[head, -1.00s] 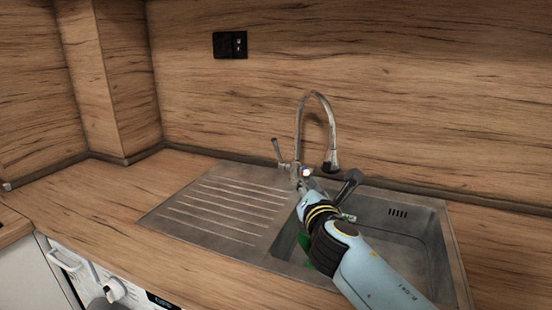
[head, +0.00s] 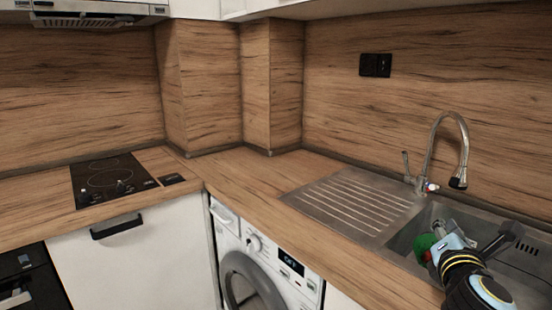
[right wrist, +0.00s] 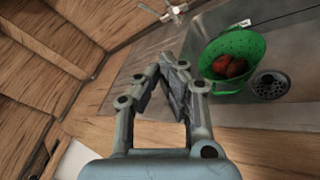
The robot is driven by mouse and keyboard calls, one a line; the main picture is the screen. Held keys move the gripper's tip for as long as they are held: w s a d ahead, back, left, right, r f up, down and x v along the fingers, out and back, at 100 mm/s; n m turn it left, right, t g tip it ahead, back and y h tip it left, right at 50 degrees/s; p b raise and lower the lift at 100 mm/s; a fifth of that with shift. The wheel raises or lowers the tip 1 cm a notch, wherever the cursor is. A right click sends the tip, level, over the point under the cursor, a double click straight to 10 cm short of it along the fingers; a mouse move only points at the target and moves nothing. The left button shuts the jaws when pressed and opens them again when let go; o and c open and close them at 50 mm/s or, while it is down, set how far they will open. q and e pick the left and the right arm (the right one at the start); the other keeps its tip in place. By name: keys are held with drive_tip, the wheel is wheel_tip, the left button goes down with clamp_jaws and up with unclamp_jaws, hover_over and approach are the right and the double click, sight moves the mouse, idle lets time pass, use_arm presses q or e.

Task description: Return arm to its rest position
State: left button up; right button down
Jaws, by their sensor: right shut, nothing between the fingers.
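My right arm comes in at the lower right of the head view. Its gripper (head: 440,230) is over the near left part of the sink basin. In the right wrist view the gripper (right wrist: 172,70) has its fingertips together with nothing between them. It is apart from the green colander (right wrist: 262,48), which sits in the basin with reddish round items (right wrist: 236,68) inside. In the head view the colander (head: 424,246) is mostly hidden behind my arm. My left gripper is not in view.
The faucet (head: 464,150) rises behind the sink (head: 345,206), with a ribbed drainboard on its left. A cooktop (head: 108,180) lies on the left counter. A washing machine (head: 262,262) is under the counter. The corner worktop (head: 240,175) is clear.

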drive_tip(key=s+d+f+m+g, duration=0.2)
drive_tip(key=s+m+g, duration=0.1)
drive_tip(key=s+m, duration=0.45)
drive_tip(key=s+d+f+m+g, duration=0.2)
drive_tip(key=s+m+g, duration=0.1)
drive_tip(key=s+m, duration=0.45)
drive_tip(key=s+a+m+g+y, duration=0.3)
drive_tip(key=s+a+m, duration=0.15)
drive_tip(key=s, duration=0.45)
drive_tip(key=s+a+m+g+y, duration=0.2)
drive_tip(key=s+a+m+g, duration=0.15)
drive_tip(key=s+a, duration=0.45)
drive_tip(key=s+d+f+b, duration=0.2)
drive_tip(key=d+f+b, duration=0.15)
drive_tip(key=f, duration=1.45)
drive_tip(key=s+d+f+b, duration=0.2)
drive_tip(key=f+b, duration=0.2)
drive_tip(key=f, duration=1.3)
use_arm(q)
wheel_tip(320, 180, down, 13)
drive_tip(key=b, duration=0.5)
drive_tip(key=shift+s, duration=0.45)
use_arm(e)
drive_tip(key=s+f+g, duration=0.2)
drive_tip(key=s+f, duration=1.6)
drive_tip(key=f, duration=0.3)
drive_tip(key=shift+d+m, duration=0.3)
drive_tip(key=shift+m, duration=0.1)
